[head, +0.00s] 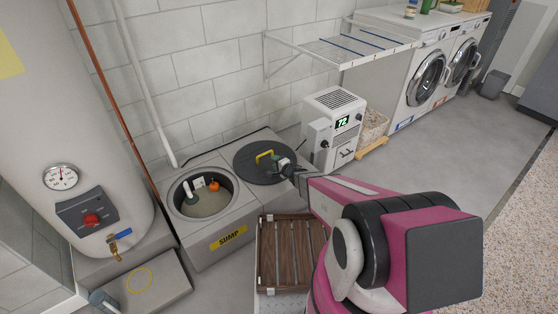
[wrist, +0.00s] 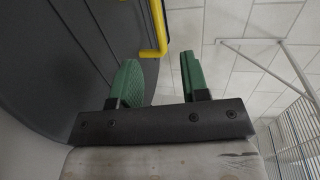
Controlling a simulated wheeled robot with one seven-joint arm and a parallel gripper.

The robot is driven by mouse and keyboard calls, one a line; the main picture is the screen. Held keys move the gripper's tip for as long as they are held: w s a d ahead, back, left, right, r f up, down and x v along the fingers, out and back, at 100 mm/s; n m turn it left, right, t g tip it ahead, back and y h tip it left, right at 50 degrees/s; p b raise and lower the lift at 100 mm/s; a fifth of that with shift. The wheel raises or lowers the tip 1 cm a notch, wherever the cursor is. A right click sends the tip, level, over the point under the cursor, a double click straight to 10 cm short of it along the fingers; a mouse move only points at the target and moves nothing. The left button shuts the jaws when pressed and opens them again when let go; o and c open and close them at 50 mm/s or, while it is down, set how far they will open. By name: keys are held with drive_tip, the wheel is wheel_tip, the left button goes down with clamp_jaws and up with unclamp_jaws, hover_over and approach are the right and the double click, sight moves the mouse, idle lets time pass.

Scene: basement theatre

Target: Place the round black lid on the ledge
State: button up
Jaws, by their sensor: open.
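The round black lid (head: 256,172) lies about flat on the grey ledge (head: 206,252), to the right of the round sump opening (head: 205,206). Its yellow handle (head: 264,154) stands up on its top. My gripper (head: 285,163) is at the lid's right side, close to the handle. In the wrist view its green fingers (wrist: 158,64) are spread apart with nothing between them. The handle's end (wrist: 156,50) shows just beyond the fingertips, apart from them, and the dark lid (wrist: 80,45) fills the left side. The lid's far right edge is partly hidden by my gripper.
A white dehumidifier (head: 333,128) stands just right of the lid. A wire shelf (head: 350,48) juts from the wall above it. A tank (head: 62,120) stands left. Open floor lies right.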

drive_tip(key=s+d+r+n+g+h, duration=0.2)
drive_tip(key=s+d+r+h, duration=0.1)
drive_tip(key=d+r+h, duration=0.95)
drive_tip(key=s+d+r+n+g+y, duration=0.1)
drive_tip(key=s+r+n+g, duration=0.3)
drive_tip(key=s, duration=0.6)
drive_tip(key=s+d+r+n+g+y, duration=0.2)
drive_tip(key=s+r+g, duration=0.4)
drive_tip(key=s, duration=0.5)
drive_tip(key=d+n, duration=0.1)
drive_tip(key=n, duration=0.1)
drive_tip(key=shift+d+r+n+g, duration=0.2)
drive_tip(key=shift+d+n+g, duration=0.1)
drive_tip(key=shift+n, duration=0.1)
